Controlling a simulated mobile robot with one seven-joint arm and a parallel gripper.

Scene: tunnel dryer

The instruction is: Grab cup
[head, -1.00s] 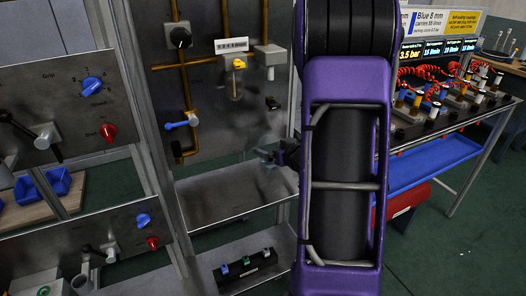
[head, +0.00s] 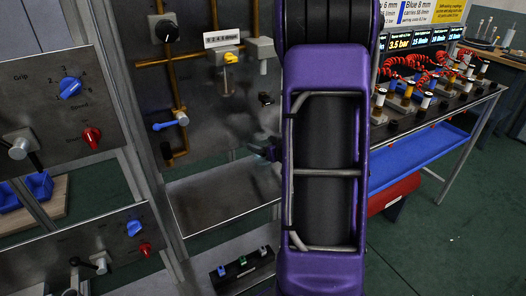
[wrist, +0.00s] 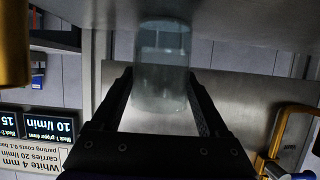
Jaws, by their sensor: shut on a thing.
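A clear, see-through cup (wrist: 160,90) stands between the two fingers of my gripper (wrist: 160,88) in the wrist view, with a finger along each side. My gripper is shut on the cup. In the head view, my gripper (head: 266,150) shows only as a small dark piece left of my purple arm, in front of the metal back panel. The arm hides most of it there, and I cannot make out the cup clearly in that view.
A bare metal shelf (head: 222,196) lies below. A rack of small fittings (head: 242,267) sits lower. A bench with a blue tray (head: 415,158) is at right.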

